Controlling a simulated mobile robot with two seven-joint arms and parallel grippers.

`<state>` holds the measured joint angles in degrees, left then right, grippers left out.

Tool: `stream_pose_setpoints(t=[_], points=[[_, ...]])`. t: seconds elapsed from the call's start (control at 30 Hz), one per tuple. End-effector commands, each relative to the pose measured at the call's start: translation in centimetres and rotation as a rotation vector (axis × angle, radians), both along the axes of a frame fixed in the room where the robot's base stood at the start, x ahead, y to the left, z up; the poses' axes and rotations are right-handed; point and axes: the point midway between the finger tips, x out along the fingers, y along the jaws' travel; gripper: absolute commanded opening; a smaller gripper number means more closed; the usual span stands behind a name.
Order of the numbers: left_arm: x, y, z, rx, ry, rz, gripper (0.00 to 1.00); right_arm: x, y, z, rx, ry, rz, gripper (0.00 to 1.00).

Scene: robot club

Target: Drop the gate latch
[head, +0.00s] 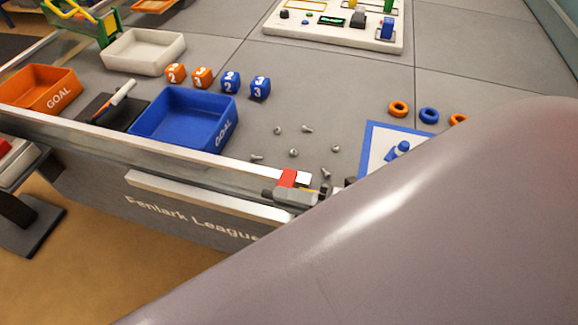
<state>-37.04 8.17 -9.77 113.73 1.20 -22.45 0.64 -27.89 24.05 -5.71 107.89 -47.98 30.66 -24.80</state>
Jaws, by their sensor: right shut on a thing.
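The gate latch (288,178) is a small red piece on top of the field's near wall, beside a short white end piece. My right gripper (292,194) is at the latch, on the near side of the wall, and is shut on it. The grip is small and partly hidden, so the exact finger contact is hard to see. My large grey arm link covers the lower right of the head view and hides the wall beyond the latch. My left gripper is not in view.
The near wall (190,152) runs along the field. Behind it are a blue goal tray (150,128), an orange goal tray (12,90), a white tray (112,50), numbered cubes (230,82), scattered bolts (294,153) and rings (428,115). The field's middle is clear.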

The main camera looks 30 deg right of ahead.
Motion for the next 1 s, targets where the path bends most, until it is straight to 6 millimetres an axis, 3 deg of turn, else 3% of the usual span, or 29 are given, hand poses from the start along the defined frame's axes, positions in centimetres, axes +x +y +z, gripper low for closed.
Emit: stream_pose_setpoints(t=[0.77, 0.8, 0.87, 1.0], points=[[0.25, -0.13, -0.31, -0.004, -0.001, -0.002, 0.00, 0.04, -0.08, -0.61, -0.086, -0.076, -0.003, 0.00], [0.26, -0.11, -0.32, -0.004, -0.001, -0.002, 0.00, 0.05, -0.08, -0.61, -0.086, -0.076, -0.003, 0.27], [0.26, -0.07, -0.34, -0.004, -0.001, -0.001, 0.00, 0.04, -0.06, -0.63, -0.085, -0.075, -0.003, 0.44], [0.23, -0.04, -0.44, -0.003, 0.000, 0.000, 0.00, -0.01, 0.01, -0.69, -0.085, -0.073, -0.001, 0.44]])
